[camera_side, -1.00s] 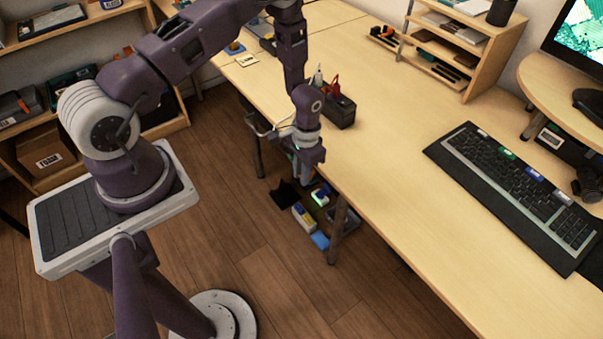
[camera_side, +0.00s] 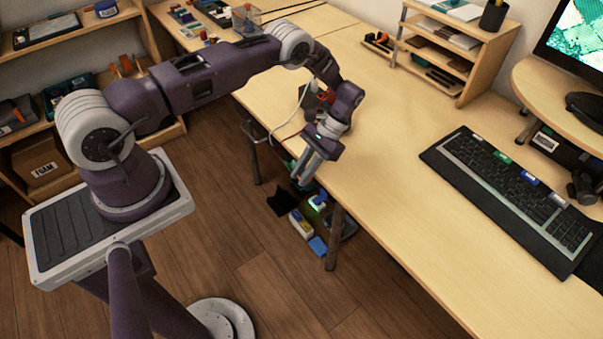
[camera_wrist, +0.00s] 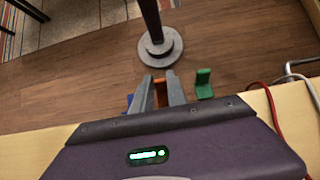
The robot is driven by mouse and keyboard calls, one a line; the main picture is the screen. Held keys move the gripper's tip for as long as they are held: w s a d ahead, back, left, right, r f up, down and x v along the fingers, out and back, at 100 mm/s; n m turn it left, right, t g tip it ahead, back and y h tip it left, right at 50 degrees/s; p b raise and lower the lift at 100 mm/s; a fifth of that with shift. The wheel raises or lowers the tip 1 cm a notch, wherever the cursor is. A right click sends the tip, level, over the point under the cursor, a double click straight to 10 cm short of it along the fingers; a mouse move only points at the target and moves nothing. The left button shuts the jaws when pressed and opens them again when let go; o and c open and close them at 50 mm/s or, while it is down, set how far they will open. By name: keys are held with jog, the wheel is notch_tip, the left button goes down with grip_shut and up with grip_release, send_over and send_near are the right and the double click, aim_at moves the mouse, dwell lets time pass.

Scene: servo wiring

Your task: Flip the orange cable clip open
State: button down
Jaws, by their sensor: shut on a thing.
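The orange cable clip (camera_wrist: 160,95) shows as a narrow orange strip between my two grey fingers in the wrist view. My gripper (camera_wrist: 161,92) is shut on it, and the fingers hide most of its shape. How far its flap is turned cannot be told. In the side view my gripper (camera_side: 301,178) tilts down and to the left at the desk's long edge. The orange clip cannot be made out there.
A green clip (camera_wrist: 204,84) stands right of my fingers, and a bit of blue (camera_wrist: 130,99) shows at their left. Red and white cables (camera_wrist: 285,105) run at the right. The desk (camera_side: 400,215) is clear toward the keyboard (camera_side: 515,185). Several small items lie below the desk edge.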

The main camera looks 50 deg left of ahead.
dwell(0.4)
jog(key=c, duration=1.3)
grip_release()
jog(key=shift+w+r, duration=0.1)
